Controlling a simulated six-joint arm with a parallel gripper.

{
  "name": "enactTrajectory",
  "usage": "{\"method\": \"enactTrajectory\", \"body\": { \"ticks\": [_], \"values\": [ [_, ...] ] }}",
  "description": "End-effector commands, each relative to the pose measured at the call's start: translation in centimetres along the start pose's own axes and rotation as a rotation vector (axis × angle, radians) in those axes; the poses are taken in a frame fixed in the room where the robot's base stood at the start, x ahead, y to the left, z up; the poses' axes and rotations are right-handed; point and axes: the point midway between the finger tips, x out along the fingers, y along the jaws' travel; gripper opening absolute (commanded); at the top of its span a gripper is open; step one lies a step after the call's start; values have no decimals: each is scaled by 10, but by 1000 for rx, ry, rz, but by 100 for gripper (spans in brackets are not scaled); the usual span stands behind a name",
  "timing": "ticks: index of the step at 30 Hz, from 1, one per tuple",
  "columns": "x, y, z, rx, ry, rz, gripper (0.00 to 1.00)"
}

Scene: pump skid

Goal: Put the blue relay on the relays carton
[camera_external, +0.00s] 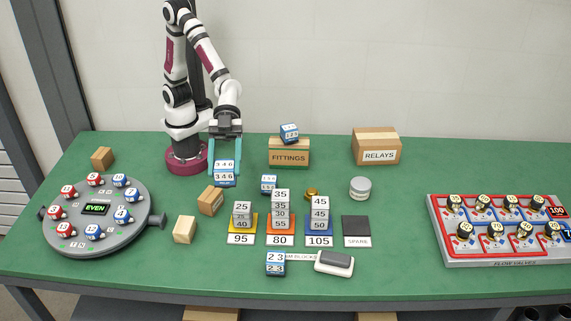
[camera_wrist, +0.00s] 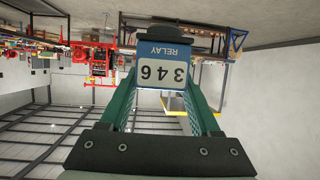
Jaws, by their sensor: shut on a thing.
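My gripper (camera_external: 225,163) is shut on a blue-and-white relay (camera_external: 225,180), held above the table in front of my base.
Numbered block stacks (camera_external: 280,215) stand on coloured pads in the middle. A round grey dial device (camera_external: 96,220) is at left, a red-and-blue valve board (camera_external: 500,230) at right. A grey tin (camera_external: 360,188) stands in front of the relays carton. Wooden blocks (camera_external: 210,200) lie near my gripper.

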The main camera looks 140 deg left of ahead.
Motion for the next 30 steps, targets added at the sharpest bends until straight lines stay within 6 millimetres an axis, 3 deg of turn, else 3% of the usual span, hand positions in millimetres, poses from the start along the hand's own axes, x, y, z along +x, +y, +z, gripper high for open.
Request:
{"method": "enactTrajectory", "body": {
  "ticks": [5, 11, 14, 18, 21, 24, 30],
  "values": [
    [-8, -52, -7, -54, 2, -132, 0],
    [-34, -140, -7, -150, 2, -362, 0],
    [-63, -197, 0, -217, 2, -523, 0],
    [-121, -278, 24, -324, 0, -776, 0],
    [-167, -323, 47, -393, -2, -940, 0],
    [-207, -354, 70, -448, -3, -1071, 0],
    [-268, -388, 108, -522, -3, -1252, 0]
  ]
}}
